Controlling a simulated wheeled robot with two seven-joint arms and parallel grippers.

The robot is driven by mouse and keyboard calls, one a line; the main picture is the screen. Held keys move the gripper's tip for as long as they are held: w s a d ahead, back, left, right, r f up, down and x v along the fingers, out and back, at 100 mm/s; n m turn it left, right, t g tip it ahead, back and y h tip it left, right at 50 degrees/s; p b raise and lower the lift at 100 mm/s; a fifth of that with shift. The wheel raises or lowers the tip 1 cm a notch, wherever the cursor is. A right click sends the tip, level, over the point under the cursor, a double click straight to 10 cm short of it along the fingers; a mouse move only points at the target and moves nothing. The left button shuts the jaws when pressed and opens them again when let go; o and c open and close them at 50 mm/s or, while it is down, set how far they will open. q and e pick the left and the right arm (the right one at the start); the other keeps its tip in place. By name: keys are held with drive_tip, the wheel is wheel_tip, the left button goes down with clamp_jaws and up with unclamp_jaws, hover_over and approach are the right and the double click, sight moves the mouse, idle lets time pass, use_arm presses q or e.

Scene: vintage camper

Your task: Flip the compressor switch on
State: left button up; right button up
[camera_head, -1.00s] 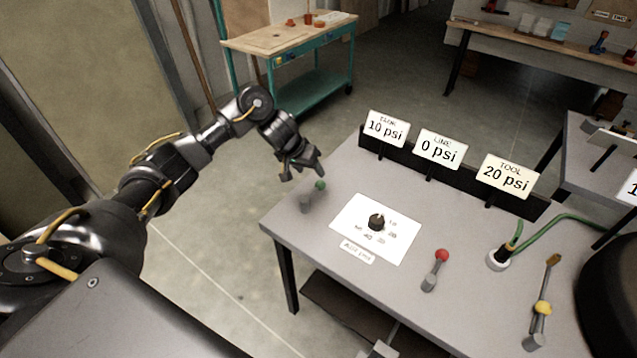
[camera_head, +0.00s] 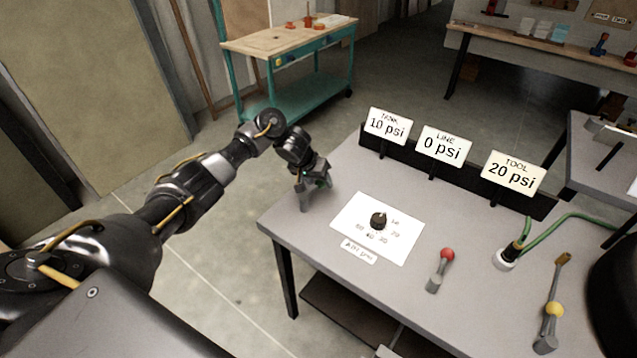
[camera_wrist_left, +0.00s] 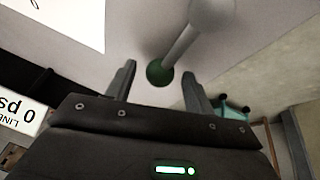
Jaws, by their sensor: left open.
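My left gripper (camera_head: 316,180) is at this lever and mostly hides the ball in the head view. In the left wrist view the left gripper (camera_wrist_left: 159,70) is open, with the green ball (camera_wrist_left: 160,73) showing between its two fingertips. The lever's grey stem runs up and right from the ball. I cannot tell whether a finger touches it. My right gripper is not in view.
The table (camera_head: 310,240) also carries a dial (camera_head: 378,220) on a white card, a red-ball lever (camera_head: 446,255), a yellow-ball lever (camera_head: 555,309) and a green hose (camera_head: 560,219). Signs at the back read tank 10 psi (camera_head: 387,126), line 0 psi (camera_head: 444,146), tool 20 psi (camera_head: 513,174).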

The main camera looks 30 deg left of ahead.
use_arm(q)
drive_tip(key=shift+w+f, duration=0.1)
drive_tip(key=shift+f, duration=0.15)
clamp_jaws()
